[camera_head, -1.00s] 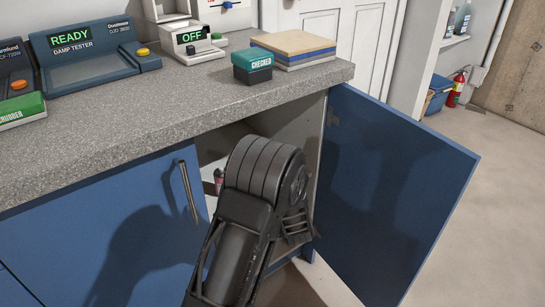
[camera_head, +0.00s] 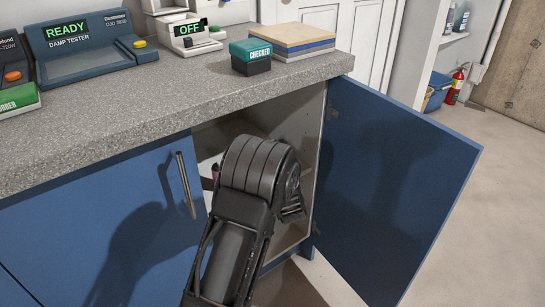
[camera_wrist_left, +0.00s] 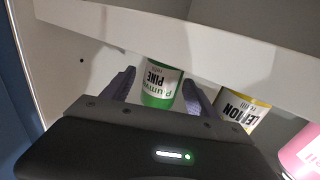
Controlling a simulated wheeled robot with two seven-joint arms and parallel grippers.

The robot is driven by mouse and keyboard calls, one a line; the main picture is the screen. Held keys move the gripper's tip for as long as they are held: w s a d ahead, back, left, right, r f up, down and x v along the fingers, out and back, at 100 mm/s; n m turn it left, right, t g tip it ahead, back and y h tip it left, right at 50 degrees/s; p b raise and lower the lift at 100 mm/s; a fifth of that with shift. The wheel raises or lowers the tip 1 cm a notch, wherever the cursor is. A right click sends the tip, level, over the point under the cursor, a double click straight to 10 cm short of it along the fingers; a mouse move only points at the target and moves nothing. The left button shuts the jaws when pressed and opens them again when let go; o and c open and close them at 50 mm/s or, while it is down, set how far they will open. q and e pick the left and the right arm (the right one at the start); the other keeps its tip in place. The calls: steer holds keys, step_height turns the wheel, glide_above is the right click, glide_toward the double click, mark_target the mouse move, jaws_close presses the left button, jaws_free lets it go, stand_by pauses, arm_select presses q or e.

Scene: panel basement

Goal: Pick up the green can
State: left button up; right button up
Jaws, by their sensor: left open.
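The green can (camera_wrist_left: 160,82), with a white label reading "PINE", stands inside the cupboard and shows in the left wrist view. My left gripper (camera_wrist_left: 158,88) is open, with one finger on each side of the green can; whether they touch it I cannot tell. In the head view my left arm (camera_head: 250,195) reaches into the open cupboard and hides its gripper and the green can. My right gripper is not in view.
A yellow "LEMON" can (camera_wrist_left: 240,108) and a pink can (camera_wrist_left: 303,150) stand to the right of the green can. A white shelf edge (camera_wrist_left: 200,32) crosses above. The blue cupboard door (camera_head: 390,180) stands open at the right, under the grey worktop (camera_head: 150,115).

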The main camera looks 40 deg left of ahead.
arm_select(q)
steer(key=shift+b+x, duration=0.3)
steer(key=shift+x, duration=1.1)
jaws_close()
